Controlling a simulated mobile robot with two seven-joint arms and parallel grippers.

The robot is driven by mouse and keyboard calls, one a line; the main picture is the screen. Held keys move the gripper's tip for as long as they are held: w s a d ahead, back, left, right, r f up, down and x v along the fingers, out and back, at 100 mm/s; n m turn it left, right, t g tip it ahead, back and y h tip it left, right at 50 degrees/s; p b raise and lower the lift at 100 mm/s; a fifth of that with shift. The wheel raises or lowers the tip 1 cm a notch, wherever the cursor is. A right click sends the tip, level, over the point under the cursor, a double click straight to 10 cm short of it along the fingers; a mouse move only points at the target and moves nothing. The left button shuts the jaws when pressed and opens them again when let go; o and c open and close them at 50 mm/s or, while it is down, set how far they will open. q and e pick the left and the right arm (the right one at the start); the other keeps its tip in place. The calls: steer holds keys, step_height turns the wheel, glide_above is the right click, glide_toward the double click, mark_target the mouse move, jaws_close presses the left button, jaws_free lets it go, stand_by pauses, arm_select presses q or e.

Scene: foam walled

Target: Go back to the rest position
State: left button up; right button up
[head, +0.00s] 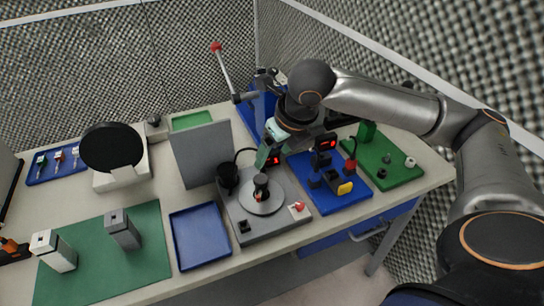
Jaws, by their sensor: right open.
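My right arm comes in from the right and reaches over the right half of the workbench. Its gripper (268,154) points down above the area behind the grey round-plate device (235,221), near a small red display. The gripper is open, and I see nothing held in it. Its fingertips are small and partly merge with the things behind them, so I cannot tell whether they touch anything. My left gripper is not in the head view.
A blue board (352,205) and a green board (411,182) with small parts lie right of the device. An upright grey panel (202,154), an empty blue tray (200,237) and a green mat (150,262) are to the left. A red-tipped lever (227,72) stands behind.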

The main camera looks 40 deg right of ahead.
stand_by(0.5)
steer(key=s+a+f+m+y, duration=0.1)
steer(key=s+a+f+m, duration=0.2)
steer(key=a+f+m, duration=0.45)
steer(key=s+a+f+m+y, duration=0.2)
steer(key=s+a+f+m, duration=0.2)
steer(key=a+f+m, duration=0.3)
steer(key=s+d+f+m+g+h, duration=0.1)
steer(key=s+d+f+m+h, duration=0.15)
steer(key=s+m, duration=0.55)
steer(key=s+d+f+m+h, duration=0.1)
steer(key=s+d+f+m, duration=0.3)
steer(key=m, duration=0.8)
steer(key=w+a+f+t+y, duration=0.1)
steer(key=w+a+f+t, duration=0.1)
steer(key=f, duration=0.3)
steer(key=w+a+f+t+y, duration=0.1)
steer(key=w+a+f+t, duration=0.1)
steer(key=f, duration=0.3)
steer(key=shift+w+a+f+t+y, duration=0.25)
steer(key=shift+a+f+t+y, duration=0.15)
steer(key=shift+t, duration=0.5)
